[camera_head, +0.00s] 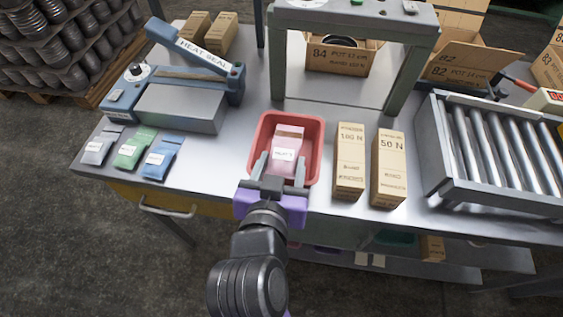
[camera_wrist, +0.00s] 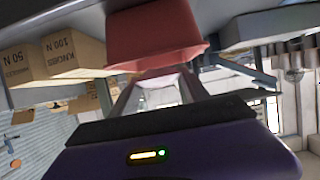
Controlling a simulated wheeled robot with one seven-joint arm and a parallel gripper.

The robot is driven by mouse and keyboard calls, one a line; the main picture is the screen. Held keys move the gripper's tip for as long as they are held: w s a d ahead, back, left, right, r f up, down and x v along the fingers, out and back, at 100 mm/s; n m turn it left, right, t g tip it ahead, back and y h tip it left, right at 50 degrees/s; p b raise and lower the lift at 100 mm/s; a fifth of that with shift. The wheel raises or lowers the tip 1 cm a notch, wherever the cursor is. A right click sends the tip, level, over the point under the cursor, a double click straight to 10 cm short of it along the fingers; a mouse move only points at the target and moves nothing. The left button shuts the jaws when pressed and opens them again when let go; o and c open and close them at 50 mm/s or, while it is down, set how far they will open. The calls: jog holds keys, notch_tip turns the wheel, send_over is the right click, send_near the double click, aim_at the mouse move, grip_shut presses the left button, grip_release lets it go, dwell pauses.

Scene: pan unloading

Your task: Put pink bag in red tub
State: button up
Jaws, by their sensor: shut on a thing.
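The pink bag (camera_head: 286,154) has a white label and a brownish top. My gripper (camera_head: 280,170) is shut on it, with one finger on each side of its lower part. In the head view the bag appears over the inside of the red tub (camera_head: 315,145). I cannot tell whether it touches the tub floor. The red tub stands on the grey table, and its outer wall shows at the top of the wrist view (camera_wrist: 155,40). The bag is hard to make out in the wrist view.
Two upright boxes, the 100 N box (camera_head: 350,160) and the 50 N box (camera_head: 389,168), stand close to the right of the tub. The heat sealer (camera_head: 180,100) and grey, green (camera_head: 133,150) and blue bags lie left. A green-grey frame (camera_head: 390,75) stands behind the tub.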

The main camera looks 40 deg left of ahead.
jog(key=shift+f+b, duration=0.3)
jog(key=shift+f, duration=0.1)
jog(key=shift+f, duration=0.2)
jog(key=o, duration=1.5)
jog(key=shift+c, duration=0.2)
